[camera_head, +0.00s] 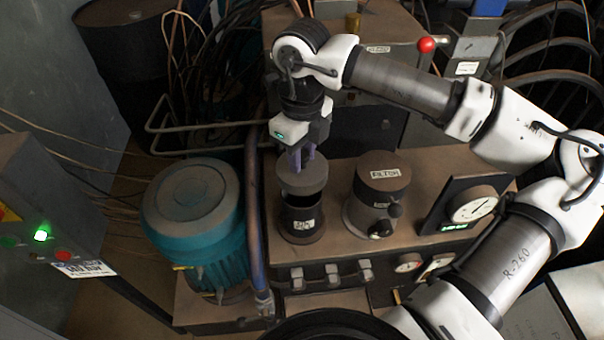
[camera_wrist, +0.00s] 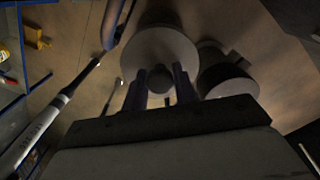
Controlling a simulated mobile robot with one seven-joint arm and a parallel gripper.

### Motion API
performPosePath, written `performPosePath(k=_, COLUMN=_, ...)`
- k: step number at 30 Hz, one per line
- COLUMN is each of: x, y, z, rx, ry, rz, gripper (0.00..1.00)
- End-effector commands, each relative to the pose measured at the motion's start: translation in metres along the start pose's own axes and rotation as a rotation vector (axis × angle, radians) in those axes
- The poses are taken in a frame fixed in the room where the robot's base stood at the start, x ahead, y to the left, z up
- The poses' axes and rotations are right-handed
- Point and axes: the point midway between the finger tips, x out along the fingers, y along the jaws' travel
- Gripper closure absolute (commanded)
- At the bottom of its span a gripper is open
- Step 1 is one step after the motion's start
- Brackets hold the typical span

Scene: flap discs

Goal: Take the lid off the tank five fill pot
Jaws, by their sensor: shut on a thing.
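The lid (camera_head: 302,181) is a dark grey round disc at the top of the fill pot (camera_head: 301,226), a dark cylinder with a small white label I cannot read clearly. A dark band shows between the lid's lower edge and the pot's body, and the lid looks raised above the pot. My gripper (camera_head: 302,157) is above the lid, pointing down, and is shut on its knob. In the wrist view, the lid (camera_wrist: 160,45) shows beyond my gripper (camera_wrist: 160,88), with the round knob between the two fingers. The pot's inside is mostly hidden by the lid.
A cylinder labelled FILTER (camera_head: 377,205) stands close to the pot's right, with a gauge (camera_head: 473,206) beyond it. A vertical pipe (camera_head: 254,215) and a teal motor (camera_head: 196,225) are on the left. Several switches (camera_head: 332,274) line the front edge.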

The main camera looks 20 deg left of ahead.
Motion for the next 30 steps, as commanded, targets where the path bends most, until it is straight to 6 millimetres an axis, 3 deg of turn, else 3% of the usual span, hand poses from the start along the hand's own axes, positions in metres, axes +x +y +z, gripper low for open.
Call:
performPosePath(k=9, x=-0.075, y=0.0, z=0.001, rx=0.001, ry=-0.002, rz=-0.004, gripper=0.97)
performPosePath(k=15, x=-0.106, y=0.0, z=0.0, rx=0.0, ry=-0.001, rz=-0.002, gripper=0.97)
performPosePath(k=21, x=-0.12, y=0.0, z=0.0, rx=-0.001, ry=-0.001, rz=0.0, gripper=0.97)
performPosePath(k=30, x=-0.123, y=0.0, z=0.0, rx=-0.001, ry=0.0, rz=0.0, gripper=0.97)
